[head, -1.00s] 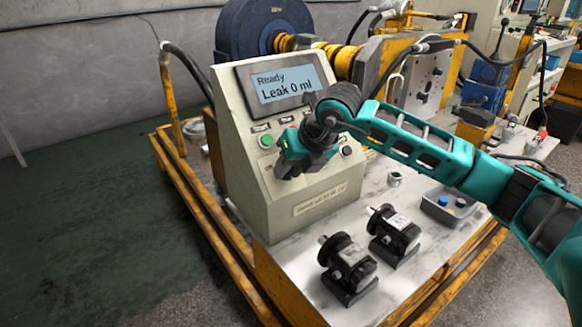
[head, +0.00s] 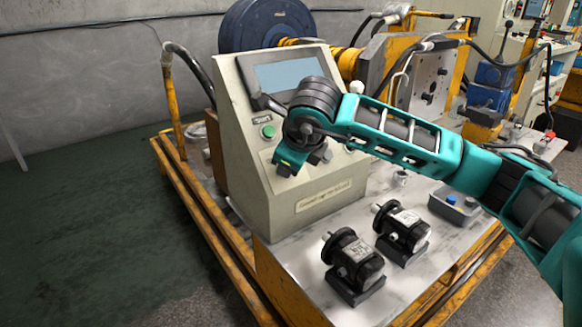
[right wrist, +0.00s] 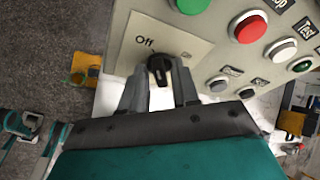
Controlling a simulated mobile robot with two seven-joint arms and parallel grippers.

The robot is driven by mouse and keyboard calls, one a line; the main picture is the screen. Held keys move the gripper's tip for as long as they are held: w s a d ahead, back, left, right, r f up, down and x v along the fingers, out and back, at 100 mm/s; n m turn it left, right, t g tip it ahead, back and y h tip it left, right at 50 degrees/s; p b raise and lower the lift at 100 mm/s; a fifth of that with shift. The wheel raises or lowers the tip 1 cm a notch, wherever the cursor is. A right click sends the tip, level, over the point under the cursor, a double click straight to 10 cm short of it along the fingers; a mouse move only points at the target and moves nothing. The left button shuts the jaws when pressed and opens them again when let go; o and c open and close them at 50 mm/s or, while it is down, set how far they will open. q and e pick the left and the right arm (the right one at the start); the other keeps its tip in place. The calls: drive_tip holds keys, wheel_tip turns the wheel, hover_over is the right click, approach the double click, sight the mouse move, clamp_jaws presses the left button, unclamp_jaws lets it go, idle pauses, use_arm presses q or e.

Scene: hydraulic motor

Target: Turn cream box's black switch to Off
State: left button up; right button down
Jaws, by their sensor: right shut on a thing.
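The cream box (head: 318,175) stands on the metal bench top, its screen (head: 290,72) blank. Its black switch (right wrist: 159,70) shows in the right wrist view on a pale plate, with the printed word Off (right wrist: 145,41) above and slightly left of it. My right gripper (right wrist: 160,82) is shut on the switch, one finger on each side. In the head view my right gripper (head: 290,162) is at the box's sloped front and hides the switch. I cannot tell the switch's exact pointing. My left gripper is in neither view.
Green (right wrist: 189,4) and red (right wrist: 248,27) buttons sit close to the switch. Two black motors (head: 352,262) (head: 402,232) stand on the bench in front of the box. A grey tray (head: 455,208) is at the right. The floor at left is clear.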

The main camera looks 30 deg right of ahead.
drive_tip(key=shift+n+t+h+b, duration=0.3)
drive_tip(key=shift+n+b, duration=0.2)
drive_tip(key=shift+n, duration=0.4)
drive_tip(key=c, duration=1.1)
unclamp_jaws()
drive_tip(key=shift+c, duration=0.2)
drive_tip(key=p+v, duration=0.2)
drive_tip(key=v, duration=1.1)
drive_tip(key=shift+s+f, duration=0.1)
